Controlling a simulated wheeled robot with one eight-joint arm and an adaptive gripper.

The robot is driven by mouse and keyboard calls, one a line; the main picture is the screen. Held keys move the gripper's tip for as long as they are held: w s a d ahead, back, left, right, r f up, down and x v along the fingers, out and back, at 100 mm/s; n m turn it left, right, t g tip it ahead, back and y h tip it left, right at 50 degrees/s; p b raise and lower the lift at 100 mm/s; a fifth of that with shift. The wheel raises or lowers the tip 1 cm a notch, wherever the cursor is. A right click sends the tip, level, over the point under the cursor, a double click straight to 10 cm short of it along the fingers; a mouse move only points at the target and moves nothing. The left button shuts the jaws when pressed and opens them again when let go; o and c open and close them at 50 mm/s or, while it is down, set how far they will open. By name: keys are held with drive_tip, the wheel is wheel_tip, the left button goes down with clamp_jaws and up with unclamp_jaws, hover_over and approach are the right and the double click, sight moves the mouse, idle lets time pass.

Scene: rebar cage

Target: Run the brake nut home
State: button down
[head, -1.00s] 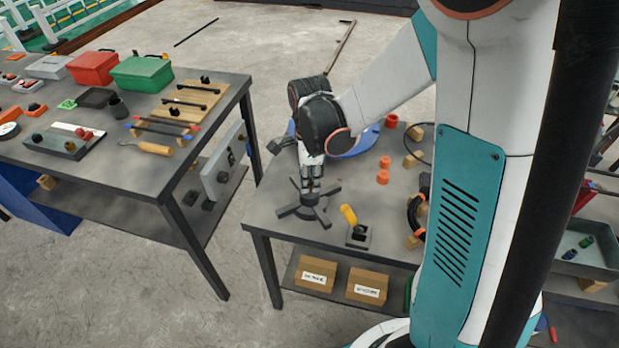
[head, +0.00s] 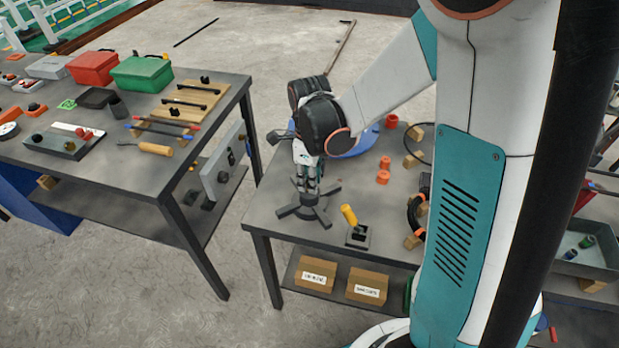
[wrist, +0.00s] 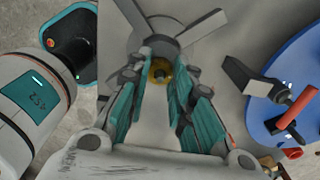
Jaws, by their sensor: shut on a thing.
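A dark stand with flat radiating arms (head: 318,217) sits on the near left part of the grey table. In the wrist view its arms (wrist: 197,27) spread out beyond my fingertips. A brass-coloured nut (wrist: 160,68) sits at its hub, around a dark centre. My gripper (head: 309,190) points down over the hub. In the wrist view my gripper (wrist: 162,62) has its teal-padded fingers on either side of the nut, shut on it. The fingers hide the nut in the head view, and its thread is too small to make out.
A blue disc (wrist: 300,85) lies behind, with dark and red parts. Orange rings (head: 383,176) stand further right. A second table (head: 215,100) with tools is at left, across a floor gap.

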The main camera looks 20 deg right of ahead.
drive_tip(key=c, duration=1.4)
unclamp_jaws()
drive_tip(key=shift+o, duration=0.2)
drive_tip(key=shift+r, duration=0.1)
wheel_tip(320, 180, up, 12)
drive_tip(key=s+r+n+t, duration=0.2)
drive_tip(key=s+n, duration=0.5)
drive_tip(key=n, duration=0.5)
drive_tip(key=s+r+n+t, duration=0.3)
drive_tip(key=s+n+t, duration=0.2)
drive_tip(key=n, duration=0.8)
drive_tip(key=s, duration=0.2)
drive_tip(key=shift+s+a, duration=0.15)
drive_tip(key=shift+s, duration=0.2)
